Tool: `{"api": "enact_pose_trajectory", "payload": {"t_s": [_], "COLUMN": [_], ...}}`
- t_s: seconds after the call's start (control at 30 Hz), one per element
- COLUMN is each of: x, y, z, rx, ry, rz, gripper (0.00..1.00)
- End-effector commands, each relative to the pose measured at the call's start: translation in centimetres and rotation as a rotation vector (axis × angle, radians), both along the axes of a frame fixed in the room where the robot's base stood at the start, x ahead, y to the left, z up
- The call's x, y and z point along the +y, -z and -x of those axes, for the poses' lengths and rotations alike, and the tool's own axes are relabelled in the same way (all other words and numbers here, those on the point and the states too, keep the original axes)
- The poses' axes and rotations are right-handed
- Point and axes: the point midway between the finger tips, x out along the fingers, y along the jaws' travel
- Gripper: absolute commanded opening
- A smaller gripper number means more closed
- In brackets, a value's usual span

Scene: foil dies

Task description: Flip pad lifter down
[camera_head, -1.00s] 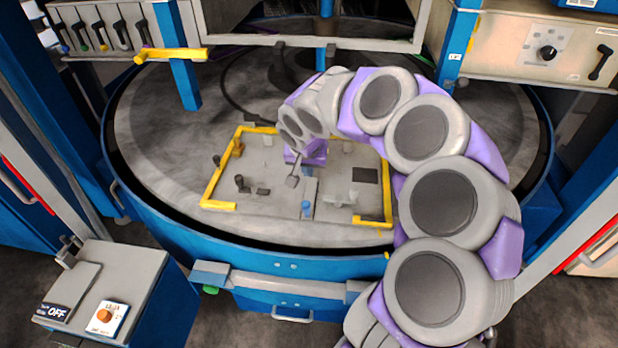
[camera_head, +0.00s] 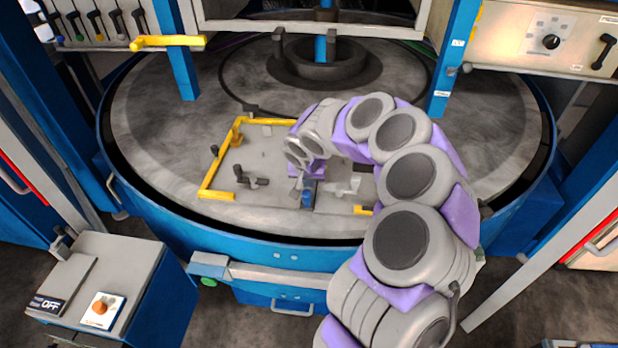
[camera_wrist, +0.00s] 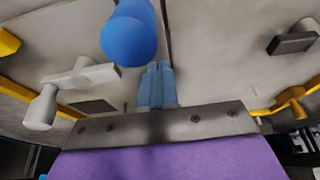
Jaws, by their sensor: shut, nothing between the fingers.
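A flat grey plate (camera_head: 262,147) with several fittings lies on the round table. A short blue post (camera_head: 307,198) stands near its front middle; the blue post (camera_wrist: 130,38) is large and close in the wrist view. A white lever (camera_head: 343,187) is right of the post, and a dark lever (camera_head: 250,180) is to the left. I cannot tell which fitting is the pad lifter. My gripper (camera_head: 297,188) points down just left of the blue post. In the wrist view my gripper (camera_wrist: 157,72) is shut and empty; contact with the post cannot be judged.
Yellow rails (camera_head: 219,160) border the plate. A small yellow fitting (camera_head: 236,132) stands at its left. Blue uprights (camera_head: 183,75) rise around the round table (camera_head: 150,130). A control box (camera_head: 120,265) with an orange knob is at the front left.

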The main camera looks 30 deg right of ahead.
Motion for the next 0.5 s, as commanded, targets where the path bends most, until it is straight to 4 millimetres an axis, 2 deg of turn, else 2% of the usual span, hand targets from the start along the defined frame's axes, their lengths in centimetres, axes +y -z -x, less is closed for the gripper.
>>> {"api": "enact_pose_trajectory", "payload": {"t_s": [0.5], "x": [-0.32], "y": [-0.08], "z": [-0.32], "rx": [0.055], "ry": [0.004], "rz": [-0.035], "gripper": [0.00]}}
